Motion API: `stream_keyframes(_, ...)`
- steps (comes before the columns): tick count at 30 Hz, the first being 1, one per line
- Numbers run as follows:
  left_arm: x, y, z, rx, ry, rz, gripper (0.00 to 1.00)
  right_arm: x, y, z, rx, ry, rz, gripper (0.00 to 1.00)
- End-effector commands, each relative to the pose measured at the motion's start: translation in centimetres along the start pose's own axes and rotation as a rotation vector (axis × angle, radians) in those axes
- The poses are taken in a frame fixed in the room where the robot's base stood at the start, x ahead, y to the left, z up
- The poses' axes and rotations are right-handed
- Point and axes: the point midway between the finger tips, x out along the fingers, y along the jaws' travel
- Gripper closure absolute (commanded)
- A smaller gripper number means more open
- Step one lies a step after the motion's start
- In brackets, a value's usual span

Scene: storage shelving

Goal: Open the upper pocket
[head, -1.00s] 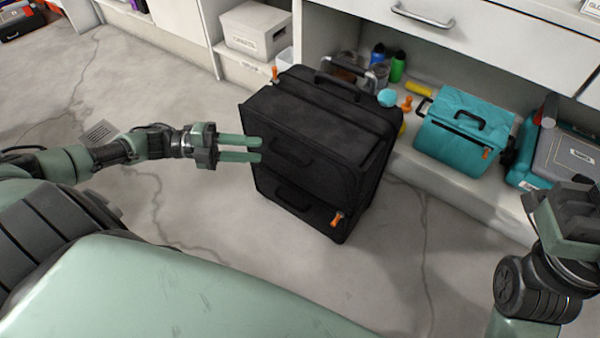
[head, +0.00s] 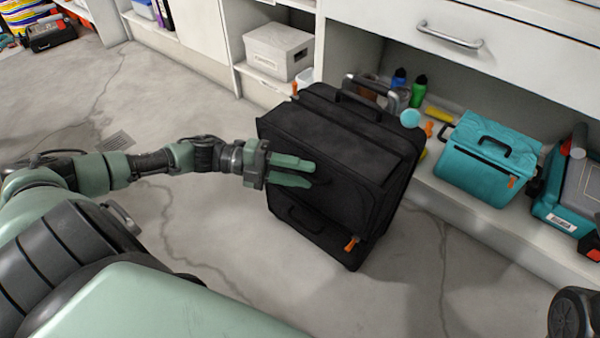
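A black soft case (head: 335,120) stands on the floor in front of the shelving, with a carry handle on top. Its front has an upper pocket (head: 345,197) with a strap handle and a lower pocket (head: 318,232) with its own handle. An orange zipper pull (head: 352,243) hangs at the lower pocket's right end. Both pockets look closed. My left gripper (head: 313,175) is open, its two green fingers pointing right with a gap between them. The fingertips overlap the upper pocket's handle in the picture; I cannot tell whether they touch it. My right gripper is out of view.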

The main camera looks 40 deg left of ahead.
Motion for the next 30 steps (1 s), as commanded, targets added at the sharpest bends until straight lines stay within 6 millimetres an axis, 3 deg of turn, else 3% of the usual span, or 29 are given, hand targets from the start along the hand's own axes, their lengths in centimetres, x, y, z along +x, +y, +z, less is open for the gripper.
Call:
stream_keyframes(2,-0.02,0.00,0.00,0.000,0.000,0.000,0.70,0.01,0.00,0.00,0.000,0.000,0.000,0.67)
stream_keyframes(5,-0.03,0.01,0.00,0.000,0.000,0.000,0.98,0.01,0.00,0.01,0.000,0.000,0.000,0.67)
stream_keyframes(6,-0.03,0.02,0.00,0.000,0.000,0.000,1.00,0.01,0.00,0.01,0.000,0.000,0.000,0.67)
stream_keyframes(30,-0.08,0.05,0.03,0.000,-0.001,0.001,1.00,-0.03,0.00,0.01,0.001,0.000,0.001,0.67)
